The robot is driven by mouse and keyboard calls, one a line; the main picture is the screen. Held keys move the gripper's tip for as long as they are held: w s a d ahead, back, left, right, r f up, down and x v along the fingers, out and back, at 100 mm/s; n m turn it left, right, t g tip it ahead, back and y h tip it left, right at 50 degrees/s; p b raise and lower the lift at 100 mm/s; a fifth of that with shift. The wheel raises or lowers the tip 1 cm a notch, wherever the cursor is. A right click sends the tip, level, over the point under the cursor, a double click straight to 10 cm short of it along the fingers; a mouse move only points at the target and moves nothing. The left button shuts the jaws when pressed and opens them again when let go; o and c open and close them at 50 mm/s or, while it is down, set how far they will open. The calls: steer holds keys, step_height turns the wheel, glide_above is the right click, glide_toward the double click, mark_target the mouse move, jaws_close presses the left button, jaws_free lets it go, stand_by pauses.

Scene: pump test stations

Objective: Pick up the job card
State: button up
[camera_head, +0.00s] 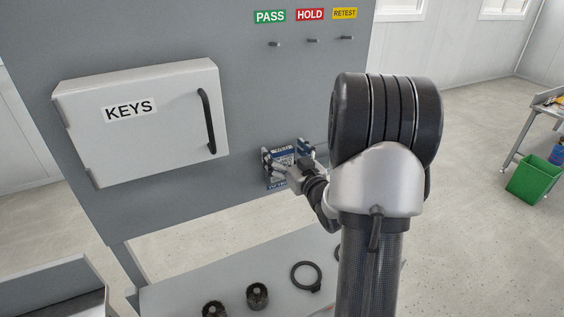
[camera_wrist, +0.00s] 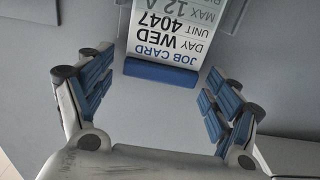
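The job card (camera_wrist: 170,32) is white with a blue edge band and shows upside down at the top of the wrist view. Its print reads JOB CARD, DAY WED, UNIT 4047. It sits upright in what looks like a clear holder against the grey panel. My gripper (camera_wrist: 153,92) is open, with its blue-padded fingers spread wide to either side and nothing between them. The card's blue edge lies just beyond the fingertips, apart from them. In the head view my gripper (camera_head: 285,160) is at the panel in front of the card (camera_head: 281,155), partly covering it.
A white KEYS cabinet (camera_head: 142,122) with a black handle juts from the panel left of my gripper. PASS, HOLD and RETEST labels (camera_head: 310,14) sit above several pegs. Below, a bench (camera_head: 180,294) holds dark round parts (camera_head: 257,295) and a black ring (camera_head: 306,276).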

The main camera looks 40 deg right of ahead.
steer(key=c, duration=0.9)
steer(key=shift+r, duration=0.1)
